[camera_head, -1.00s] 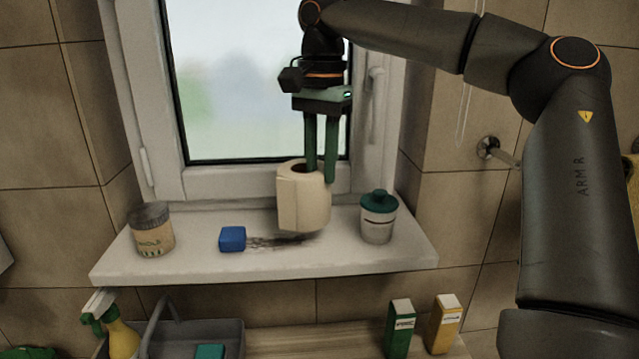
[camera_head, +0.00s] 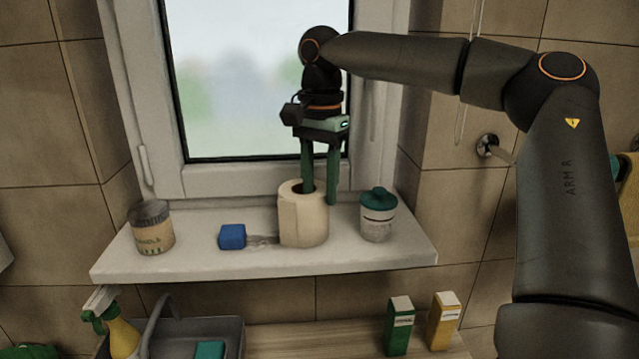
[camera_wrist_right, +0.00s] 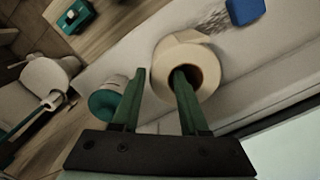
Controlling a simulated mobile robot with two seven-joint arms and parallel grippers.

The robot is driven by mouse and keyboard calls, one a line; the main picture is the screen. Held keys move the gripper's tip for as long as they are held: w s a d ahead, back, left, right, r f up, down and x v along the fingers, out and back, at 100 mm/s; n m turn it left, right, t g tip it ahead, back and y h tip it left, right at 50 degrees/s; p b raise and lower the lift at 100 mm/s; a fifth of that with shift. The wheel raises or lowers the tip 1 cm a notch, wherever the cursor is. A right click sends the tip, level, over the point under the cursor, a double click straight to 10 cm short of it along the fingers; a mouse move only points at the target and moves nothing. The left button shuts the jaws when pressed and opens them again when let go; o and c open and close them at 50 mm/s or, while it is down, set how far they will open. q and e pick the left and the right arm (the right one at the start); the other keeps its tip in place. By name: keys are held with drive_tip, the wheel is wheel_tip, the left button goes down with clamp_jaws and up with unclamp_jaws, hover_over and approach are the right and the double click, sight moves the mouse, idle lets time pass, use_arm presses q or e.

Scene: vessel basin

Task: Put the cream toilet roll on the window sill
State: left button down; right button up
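The cream toilet roll (camera_head: 302,220) stands upright on the white window sill (camera_head: 190,265), between the blue block and the lidded jar. My right gripper (camera_head: 320,197) is above it, fingers pointing down. One finger reaches into the roll's core and the other is outside its right side. In the right wrist view the roll (camera_wrist_right: 168,58) shows a gap to the outer finger, so the right gripper (camera_wrist_right: 160,78) is open around the roll's wall. My left gripper is not in view.
A blue block (camera_head: 232,237) and a tan jar (camera_head: 152,230) stand left of the roll. A green-lidded jar (camera_head: 377,215) is close on its right. The window (camera_head: 260,80) is behind. Below are a grey caddy (camera_head: 228,332), a green box (camera_head: 398,328) and a yellow box (camera_head: 442,322).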

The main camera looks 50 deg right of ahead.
drive_tip(key=shift+o, duration=0.8)
wheel_tip(320, 180, up, 12)
drive_tip(key=shift+d+r, duration=0.15)
drive_tip(key=shift+r, duration=0.05)
drive_tip(key=shift+f, duration=0.1)
